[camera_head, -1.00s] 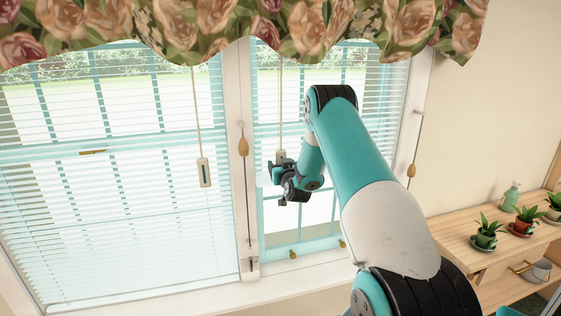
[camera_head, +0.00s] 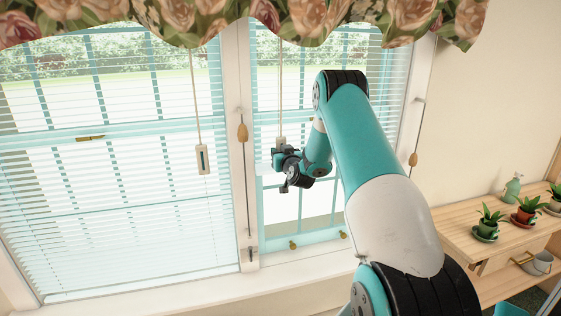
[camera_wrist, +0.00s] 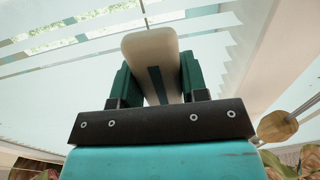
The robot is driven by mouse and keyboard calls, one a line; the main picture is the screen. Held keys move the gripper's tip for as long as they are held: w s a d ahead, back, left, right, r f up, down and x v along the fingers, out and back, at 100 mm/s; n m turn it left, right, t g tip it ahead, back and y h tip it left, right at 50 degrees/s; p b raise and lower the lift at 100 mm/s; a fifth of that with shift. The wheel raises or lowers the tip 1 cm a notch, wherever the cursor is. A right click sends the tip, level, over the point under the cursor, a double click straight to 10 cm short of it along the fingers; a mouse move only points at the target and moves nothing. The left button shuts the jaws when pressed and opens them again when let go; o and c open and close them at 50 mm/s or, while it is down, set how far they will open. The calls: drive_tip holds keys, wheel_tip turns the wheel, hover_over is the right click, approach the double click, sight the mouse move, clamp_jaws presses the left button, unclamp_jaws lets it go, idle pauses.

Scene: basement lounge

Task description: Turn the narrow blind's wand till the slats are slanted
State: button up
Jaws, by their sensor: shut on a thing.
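The narrow blind (camera_head: 345,75) hangs in the right-hand window, its thin horizontal slats with see-through gaps. Its wand (camera_head: 281,90) hangs down near its left side and ends in a pale handle (camera_head: 280,143). My gripper (camera_head: 283,159) is at that handle. In the wrist view, my gripper (camera_wrist: 155,85) is shut on the pale handle (camera_wrist: 148,45), which has a dark stripe and sits between the green finger pads. The handle's lower end is hidden by the gripper body. The slats' exact slant is hard to tell.
The wide blind (camera_head: 90,200) covers the left window, its own handle (camera_head: 203,160) hanging free. A wooden knob (camera_head: 242,132) on a rod is left of my gripper; another (camera_head: 413,158) is right. A flowered valance (camera_head: 300,15) hangs above. A wooden shelf (camera_head: 460,222) holds potted plants.

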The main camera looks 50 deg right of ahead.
drive_tip(key=f+n+y+b, duration=0.1)
drive_tip(key=b, duration=0.5)
drive_tip(key=shift+t+y, duration=0.3)
drive_tip(key=shift+t, duration=0.1)
drive_tip(key=n+t+y+b, duration=0.1)
drive_tip(key=n+y+b, duration=0.1)
drive_tip(key=b, duration=0.5)
drive_tip(key=shift+r+y, duration=0.1)
drive_tip(key=shift+y, duration=0.3)
drive_tip(key=n+y+b, duration=0.2)
drive_tip(key=b, duration=0.2)
drive_tip(key=shift+r+y, duration=0.2)
drive_tip(key=shift+y, duration=0.2)
drive_tip(key=shift+r+n+y+b, duration=0.15)
drive_tip(key=shift+n+y+b, duration=0.35)
drive_tip(key=shift+y+b, duration=0.3)
drive_tip(key=shift+r+y, duration=0.15)
drive_tip(key=shift+y, duration=0.25)
drive_tip(key=o, duration=0.9)
drive_tip(key=shift+h, duration=0.3)
